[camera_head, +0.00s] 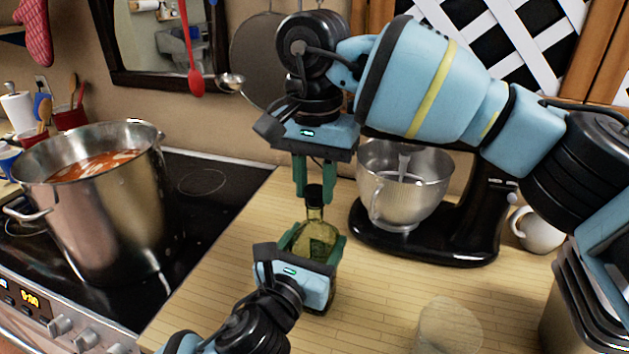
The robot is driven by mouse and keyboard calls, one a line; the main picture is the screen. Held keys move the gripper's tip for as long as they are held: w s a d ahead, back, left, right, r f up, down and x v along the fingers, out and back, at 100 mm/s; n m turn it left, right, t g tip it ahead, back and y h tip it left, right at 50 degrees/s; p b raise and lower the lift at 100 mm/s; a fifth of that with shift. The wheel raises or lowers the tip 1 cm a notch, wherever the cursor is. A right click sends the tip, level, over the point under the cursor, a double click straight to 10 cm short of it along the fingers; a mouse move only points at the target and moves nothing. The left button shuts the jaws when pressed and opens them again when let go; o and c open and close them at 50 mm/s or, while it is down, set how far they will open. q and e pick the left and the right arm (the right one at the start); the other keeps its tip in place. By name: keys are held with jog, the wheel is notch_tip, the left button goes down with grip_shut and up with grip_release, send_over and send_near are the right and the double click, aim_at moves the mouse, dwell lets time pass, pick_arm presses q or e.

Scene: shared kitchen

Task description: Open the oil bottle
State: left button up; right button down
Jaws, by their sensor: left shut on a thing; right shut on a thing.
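The oil bottle (317,233) stands upright on the wooden counter near its left side. It is glass with yellow-green contents and has a black cap (314,194) on top. My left gripper (316,243) is low, shut around the bottle's body from the front, and its palm hides the lower part of the bottle. My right gripper (314,184) comes from above, pointing down, and is shut on the cap, with one green finger on each side of it.
A large steel pot (110,215) with red soup stands on the black stove to the left. A stand mixer (430,225) with a steel bowl is right of the bottle. A clear glass (448,325) stands at the front, and a white mug (537,232) sits right.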

aim_at(315, 190)
pick_arm(q)
jog(key=shift+f, duration=0.1)
pick_arm(e)
jog(key=n, duration=0.5)
jog(key=shift+r, duration=0.15)
dwell(0.4)
jog(key=shift+r, duration=0.8)
jog(key=shift+r, duration=0.2)
jog(key=shift+r, duration=2)
pick_arm(q)
jog(key=o, duration=2)
jog(key=shift+c, duration=0.2)
jog(key=shift+s, duration=0.1)
jog(key=v, duration=1.2)
pick_arm(e)
jog(key=shift+s+r, duration=0.15)
jog(key=shift+r, duration=0.35)
